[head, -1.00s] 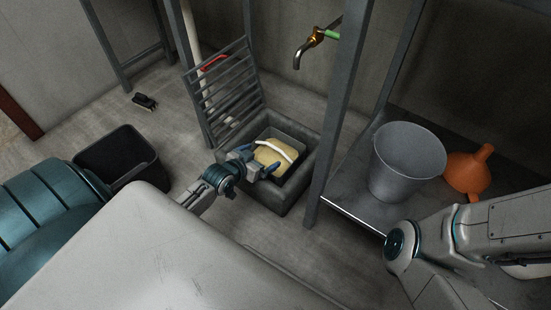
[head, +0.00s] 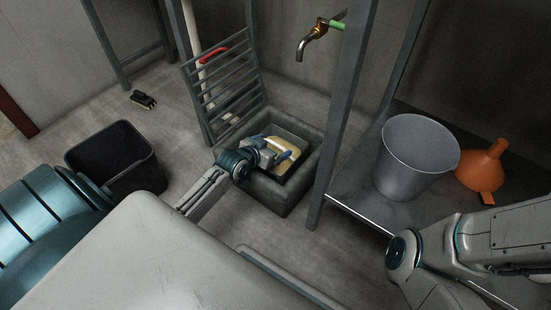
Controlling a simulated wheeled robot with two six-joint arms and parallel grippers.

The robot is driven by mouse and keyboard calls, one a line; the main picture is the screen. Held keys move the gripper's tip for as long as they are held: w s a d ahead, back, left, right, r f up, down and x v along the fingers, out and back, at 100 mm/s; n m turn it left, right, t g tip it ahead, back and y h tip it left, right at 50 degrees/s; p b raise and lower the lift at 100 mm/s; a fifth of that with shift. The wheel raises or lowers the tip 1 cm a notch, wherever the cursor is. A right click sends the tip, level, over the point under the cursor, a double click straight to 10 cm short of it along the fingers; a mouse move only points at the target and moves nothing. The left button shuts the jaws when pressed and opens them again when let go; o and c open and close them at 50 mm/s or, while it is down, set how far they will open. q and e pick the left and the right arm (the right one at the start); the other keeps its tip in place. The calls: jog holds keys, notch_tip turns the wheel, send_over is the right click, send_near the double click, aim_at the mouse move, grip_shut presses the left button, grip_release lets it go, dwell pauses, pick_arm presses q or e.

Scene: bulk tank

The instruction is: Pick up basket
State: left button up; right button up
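The basket (head: 295,134) sits down inside a square stone-walled pit (head: 266,193) on the floor, in the middle of the head view. It holds a pale yellow mass, and a white handle (head: 294,152) arches over it. My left gripper (head: 270,144) is over the left part of the basket, beside the handle, with its blue fingers apart. The gripper hides part of the basket and handle, and I cannot tell whether a finger touches the handle. My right arm shows at the lower right, but its gripper is not in the picture.
A barred grate (head: 222,85) leans up behind the pit. A grey post stands close to its right. A metal shelf (head: 352,198) holds a grey bucket (head: 414,160) and an orange funnel (head: 484,168). A black bin (head: 112,160) stands left. A brass tap (head: 318,32) hangs above.

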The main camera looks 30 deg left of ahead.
pick_arm(q)
jog(key=c, duration=1.1)
